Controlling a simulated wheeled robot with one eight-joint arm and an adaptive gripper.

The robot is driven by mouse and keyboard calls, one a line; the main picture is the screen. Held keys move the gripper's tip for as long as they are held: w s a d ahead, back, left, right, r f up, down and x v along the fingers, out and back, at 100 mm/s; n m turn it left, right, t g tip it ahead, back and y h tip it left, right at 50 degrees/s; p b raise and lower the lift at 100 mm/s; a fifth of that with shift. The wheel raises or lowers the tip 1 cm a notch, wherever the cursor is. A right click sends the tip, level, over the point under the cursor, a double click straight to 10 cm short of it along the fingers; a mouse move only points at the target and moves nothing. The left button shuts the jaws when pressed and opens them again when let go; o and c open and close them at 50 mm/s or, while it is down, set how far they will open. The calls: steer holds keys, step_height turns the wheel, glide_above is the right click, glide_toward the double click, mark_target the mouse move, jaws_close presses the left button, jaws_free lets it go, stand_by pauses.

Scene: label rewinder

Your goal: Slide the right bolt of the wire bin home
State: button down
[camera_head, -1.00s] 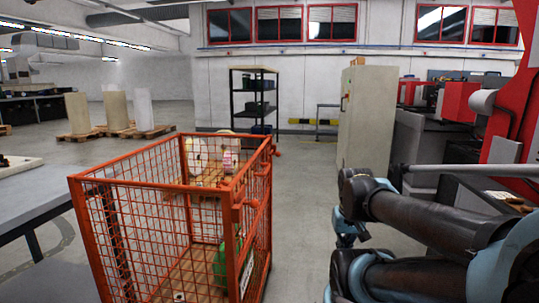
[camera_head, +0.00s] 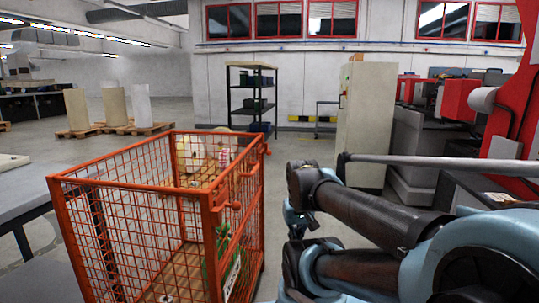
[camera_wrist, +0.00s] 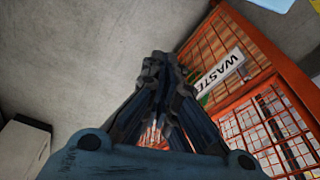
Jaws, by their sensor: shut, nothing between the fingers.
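The orange wire bin (camera_head: 209,245) stands at the left of the head view, with open top and mesh sides. Small orange fittings (camera_head: 236,205) stick out along its right side; I cannot tell for sure which is the right bolt or how far it is slid. In the wrist view the bin's orange frame (camera_wrist: 265,42) and mesh fill the right side, with a white WASTE label (camera_wrist: 222,68). My gripper (camera_wrist: 158,60) is shut and empty, pointing toward the bin's side. The gripper seems apart from the bin, though the fingers hide part of it.
A grey table (camera_head: 20,205) is left of the bin. A beige cabinet (camera_head: 367,115) and a red-and-grey machine (camera_head: 450,125) stand to the right. A dark shelf (camera_head: 251,95) is at the back wall.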

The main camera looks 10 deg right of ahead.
steer(key=w+r+m+t, duration=0.2)
steer(key=w+r+m, duration=0.4)
steer(key=w, duration=0.9)
steer(key=w+r+m+t, duration=0.2)
steer(key=w+r+m, duration=0.5)
steer(key=w, duration=0.8)
steer(key=w+r+m+t+h, duration=0.1)
steer(key=w+r+m, duration=0.5)
steer(key=w, duration=1)
step_height(320, 180, up, 2)
steer(key=shift+r+m+t, duration=0.1)
steer(key=shift+m+t, duration=0.2)
steer(key=shift+t, duration=0.2)
glide_toward(266, 153)
steer(key=w+d+f, duration=0.1)
steer(key=d+f, duration=0.2)
steer(key=f, duration=0.2)
steer(key=shift+w+d+f, duration=0.15)
steer(key=shift+w, duration=0.65)
